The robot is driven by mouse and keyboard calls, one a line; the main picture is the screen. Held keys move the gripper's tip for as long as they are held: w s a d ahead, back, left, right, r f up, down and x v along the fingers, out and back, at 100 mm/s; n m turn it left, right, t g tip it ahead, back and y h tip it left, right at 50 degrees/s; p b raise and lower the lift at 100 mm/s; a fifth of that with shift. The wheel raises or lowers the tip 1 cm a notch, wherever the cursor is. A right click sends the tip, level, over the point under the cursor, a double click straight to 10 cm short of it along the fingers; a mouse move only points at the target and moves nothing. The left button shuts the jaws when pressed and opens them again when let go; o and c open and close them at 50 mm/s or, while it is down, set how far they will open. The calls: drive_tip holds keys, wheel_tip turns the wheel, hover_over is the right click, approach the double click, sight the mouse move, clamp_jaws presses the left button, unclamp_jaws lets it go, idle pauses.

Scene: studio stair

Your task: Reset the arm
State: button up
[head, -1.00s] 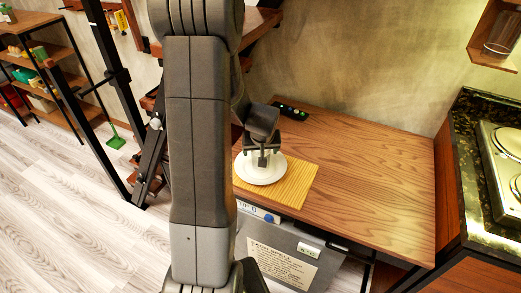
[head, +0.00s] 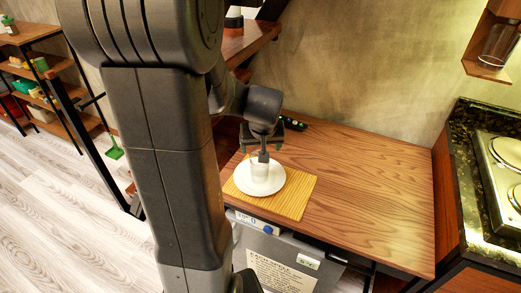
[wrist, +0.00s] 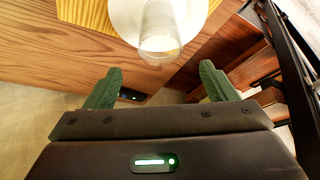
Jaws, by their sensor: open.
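My gripper (head: 263,152) is above the far side of a white plate (head: 270,188) in the head view. In the wrist view my gripper (wrist: 160,84) has its two green fingers spread wide, with nothing between them. A clear glass (wrist: 160,30) stands on the plate (wrist: 125,22), beyond the fingertips and apart from them. In the head view the glass (head: 258,169) shows faintly below the gripper, partly hidden by it. The plate rests on a yellow striped mat (head: 300,188).
The mat lies on a wooden counter (head: 365,185), which is clear to the right. A small black device (head: 294,123) lies at its back. A stove (head: 508,160) stands at far right. A wooden stair tread (head: 250,42) is behind my arm, and shelves (head: 35,65) stand at left.

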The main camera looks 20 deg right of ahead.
drive_tip(key=shift+r, duration=0.15)
idle(0.3)
drive_tip(key=x, duration=1.2)
drive_tip(key=shift+f, duration=0.2)
drive_tip(key=shift+r, duration=0.2)
drive_tip(key=shift+s+r, duration=0.1)
